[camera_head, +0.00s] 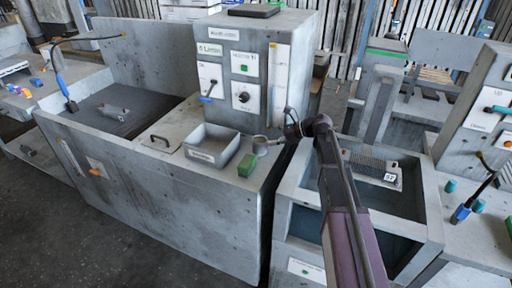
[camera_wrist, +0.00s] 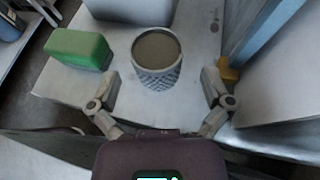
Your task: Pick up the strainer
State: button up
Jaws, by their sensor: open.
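The strainer (camera_wrist: 157,72) is a small round cup with a grey mesh-patterned side, standing upright on the grey counter in the wrist view. In the head view the strainer (camera_head: 260,146) sits near the counter's right end, beside a green block. My gripper (camera_wrist: 160,84) is open, with one finger on each side of the strainer's near side in the wrist view. No finger clearly touches it. In the head view my gripper (camera_head: 289,132) is at the strainer's right, small and partly hidden by my own wrist.
The green block (camera_wrist: 78,48) lies left of the strainer; it also shows in the head view (camera_head: 247,165). A grey labelled bin (camera_head: 212,145) stands to the left. A control box (camera_head: 250,75) rises behind. A small yellow thing (camera_wrist: 228,70) is near my right finger.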

aim_at(260, 141)
dwell(0.3)
jog(key=shift+a+f+b, duration=0.4)
jog(key=shift+a+f, duration=0.05)
jog(key=shift+b+x, duration=1)
jog(key=shift+x, duration=1.05)
jog(key=shift+d+f, duration=0.1)
jog(key=shift+f, duration=0.05)
jog(key=c, duration=1)
